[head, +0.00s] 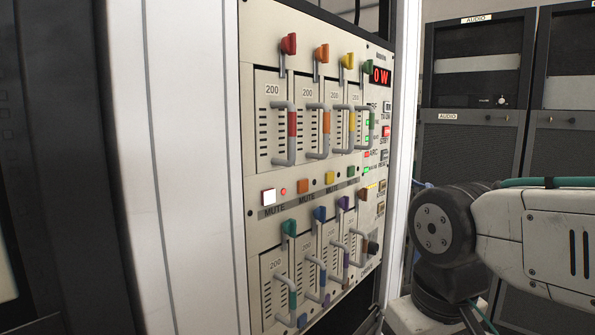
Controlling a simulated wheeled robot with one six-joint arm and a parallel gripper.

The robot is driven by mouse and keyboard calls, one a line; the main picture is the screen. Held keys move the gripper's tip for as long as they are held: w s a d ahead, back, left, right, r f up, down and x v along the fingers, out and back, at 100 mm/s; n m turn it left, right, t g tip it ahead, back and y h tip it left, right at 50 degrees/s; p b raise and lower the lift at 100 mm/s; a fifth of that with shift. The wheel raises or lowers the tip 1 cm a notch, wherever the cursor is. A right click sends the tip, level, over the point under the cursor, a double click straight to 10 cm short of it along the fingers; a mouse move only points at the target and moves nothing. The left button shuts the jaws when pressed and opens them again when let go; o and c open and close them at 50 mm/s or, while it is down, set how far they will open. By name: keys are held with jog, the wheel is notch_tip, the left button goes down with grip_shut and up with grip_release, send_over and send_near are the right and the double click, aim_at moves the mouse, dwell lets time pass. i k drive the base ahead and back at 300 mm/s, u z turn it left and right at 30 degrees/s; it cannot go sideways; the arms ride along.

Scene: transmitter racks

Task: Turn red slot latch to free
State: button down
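The red slot latch (289,44) is a red knob on a short grey stem at the top left of the rack panel. It stands upright above the leftmost upper module (273,128), its stem reaching down to the module's top edge. That module is marked 200 and has a grey handle with a red band (292,124). My arm is at the lower right, apart from the panel. My gripper does not show, so nothing of its fingers can be told.
Orange (321,53), yellow (348,61) and green (367,67) latches stand close to the right in the same row. A lower row holds more latched modules. Mute buttons (268,196) run between the rows. Dark audio racks (472,150) stand behind on the right.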

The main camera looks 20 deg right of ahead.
aim_at(288, 46)
jog(key=z, duration=1.6)
jog(key=k, duration=0.7)
jog(key=u, duration=2.45)
